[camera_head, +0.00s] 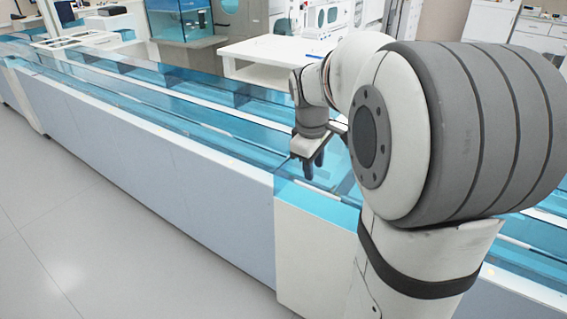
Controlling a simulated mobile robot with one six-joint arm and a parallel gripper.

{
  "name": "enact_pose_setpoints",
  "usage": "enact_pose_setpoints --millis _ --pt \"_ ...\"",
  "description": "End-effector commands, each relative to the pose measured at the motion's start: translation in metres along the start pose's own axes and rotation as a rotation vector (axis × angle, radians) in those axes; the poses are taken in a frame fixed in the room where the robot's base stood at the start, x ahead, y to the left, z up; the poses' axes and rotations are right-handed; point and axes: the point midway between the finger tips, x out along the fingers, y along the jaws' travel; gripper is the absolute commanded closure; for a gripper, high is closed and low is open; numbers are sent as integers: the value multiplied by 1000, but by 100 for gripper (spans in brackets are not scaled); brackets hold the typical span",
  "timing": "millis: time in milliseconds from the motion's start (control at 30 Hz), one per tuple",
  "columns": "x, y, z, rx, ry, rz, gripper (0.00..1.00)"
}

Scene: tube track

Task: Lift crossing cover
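A long track (150,140) with blue transparent walls and covers runs from the far left toward the front right. My own arm hides much of the track on the right.
A white table (285,50) stands behind the track. A blue glass tank (185,22) is at the back left. White cabinets (490,20) are at the back right. The light tiled floor (80,230) at the front left is clear.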

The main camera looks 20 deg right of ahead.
Motion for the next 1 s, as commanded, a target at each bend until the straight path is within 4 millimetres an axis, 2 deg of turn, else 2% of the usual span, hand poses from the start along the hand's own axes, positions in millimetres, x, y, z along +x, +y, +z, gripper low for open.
enact_pose_setpoints --millis 133,400,600,967,1000 --pt "14 10 -1 -33 -10 1 67" --pt "55 9 -1 -35 -11 0 67" --pt "78 9 -1 -34 -10 1 67" --pt "83 9 -2 -34 -7 3 67" --pt "83 9 -2 -34 -7 3 71"
